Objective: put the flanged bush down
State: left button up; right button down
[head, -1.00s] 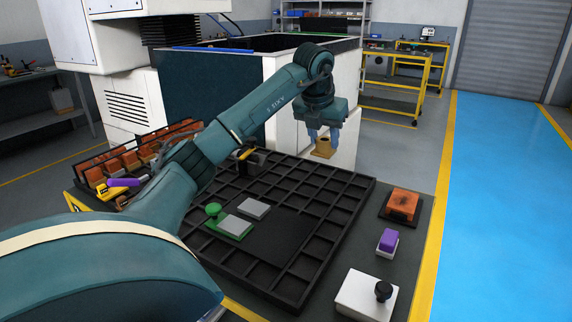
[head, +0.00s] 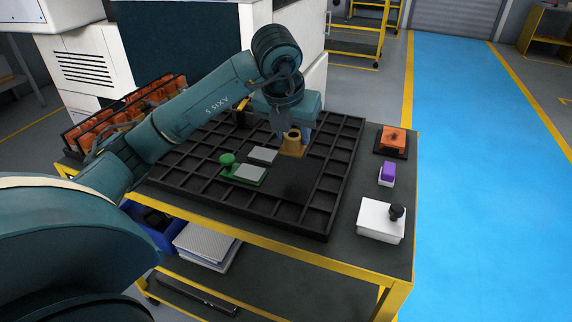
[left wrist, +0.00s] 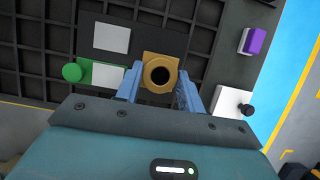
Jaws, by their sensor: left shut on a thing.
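The flanged bush (head: 293,143) is a brass-coloured ring with a squarish flange and a dark round bore. My left gripper (head: 293,136) is shut on it and holds it upright over the right part of the black compartment tray (head: 342,153). In the left wrist view the bush (left wrist: 159,65) sits between the two blue fingers of my left gripper (left wrist: 159,84), its bore facing the camera. I cannot tell whether its underside touches the tray. My right gripper is in neither view.
In the tray, a green piece with a round knob (head: 228,160) and a grey plate (head: 263,155) lie left of the bush. A flat black area (head: 290,182) lies in front. On the right stand an orange block (head: 393,138), a purple-and-white block (head: 386,173) and a white box (head: 381,220).

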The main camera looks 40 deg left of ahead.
aim_at(290, 151)
pick_arm(q)
jog(key=shift+w+f, duration=0.1)
jog(key=shift+f, duration=3.3)
jog(key=shift+f, duration=0.1)
jog(key=shift+f+b, duration=0.15)
jog(key=shift+b, duration=0.15)
jog(key=o, duration=1.2)
jog(key=shift+r+p, duration=0.3)
jog(key=shift+r, duration=0.3)
jog(key=v, duration=1.1)
jog(key=shift+s+d, duration=0.1)
jog(key=shift+s, duration=0.25)
